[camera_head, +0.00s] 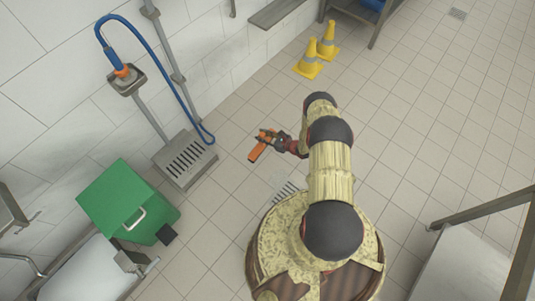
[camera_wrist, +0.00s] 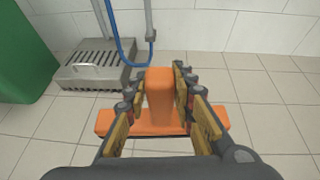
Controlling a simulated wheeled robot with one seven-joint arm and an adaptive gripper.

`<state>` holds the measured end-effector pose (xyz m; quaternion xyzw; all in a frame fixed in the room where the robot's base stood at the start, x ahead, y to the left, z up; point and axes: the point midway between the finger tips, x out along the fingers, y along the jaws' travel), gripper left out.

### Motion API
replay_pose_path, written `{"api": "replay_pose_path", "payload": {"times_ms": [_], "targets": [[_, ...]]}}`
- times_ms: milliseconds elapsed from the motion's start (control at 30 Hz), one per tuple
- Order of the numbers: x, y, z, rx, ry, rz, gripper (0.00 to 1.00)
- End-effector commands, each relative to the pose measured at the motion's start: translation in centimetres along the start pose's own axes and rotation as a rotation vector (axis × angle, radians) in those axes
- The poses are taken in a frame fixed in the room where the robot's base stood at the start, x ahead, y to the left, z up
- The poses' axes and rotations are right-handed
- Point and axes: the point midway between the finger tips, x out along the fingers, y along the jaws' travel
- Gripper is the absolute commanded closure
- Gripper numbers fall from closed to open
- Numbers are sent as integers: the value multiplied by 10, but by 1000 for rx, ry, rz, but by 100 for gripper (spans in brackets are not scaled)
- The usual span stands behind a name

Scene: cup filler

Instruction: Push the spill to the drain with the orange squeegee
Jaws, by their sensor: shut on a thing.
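The orange squeegee (camera_head: 258,151) is in my gripper (camera_head: 272,138), over the tiled floor left of my arm. In the wrist view, my gripper (camera_wrist: 154,98) has its fingers on both sides of the squeegee's upright orange block (camera_wrist: 159,88). The squeegee's wide orange bar (camera_wrist: 112,121) runs crosswise below it. I cannot tell whether the bar touches the floor. A slotted floor grate (camera_head: 284,190), perhaps the drain, lies beside my base, which partly hides it. Another small grate (camera_head: 457,13) lies far off at the upper right. I cannot make out any spill on the tiles.
A grey slotted stand (camera_head: 186,160) with a blue hose (camera_head: 180,85) stands by the wall; the stand also shows in the wrist view (camera_wrist: 92,68). A green bin (camera_head: 125,203) is at the left. Yellow cones (camera_head: 308,58) stand at the back. Floor right of my arm is mostly clear.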

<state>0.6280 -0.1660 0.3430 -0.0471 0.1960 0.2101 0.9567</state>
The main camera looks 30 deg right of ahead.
Motion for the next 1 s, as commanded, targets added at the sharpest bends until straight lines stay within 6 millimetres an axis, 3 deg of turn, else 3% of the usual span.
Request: {"api": "replay_pose_path", "payload": {"times_ms": [33, 100, 300, 633, 1000], "targets": [[0, 3, -22, 4, 1, -3, 100], [0, 6, -46, 6, 1, -6, 100], [-1, 18, -98, 7, 0, -13, 100], [1, 25, -130, 7, -1, -17, 100], [23, 26, -181, 8, -1, -16, 100]]}}
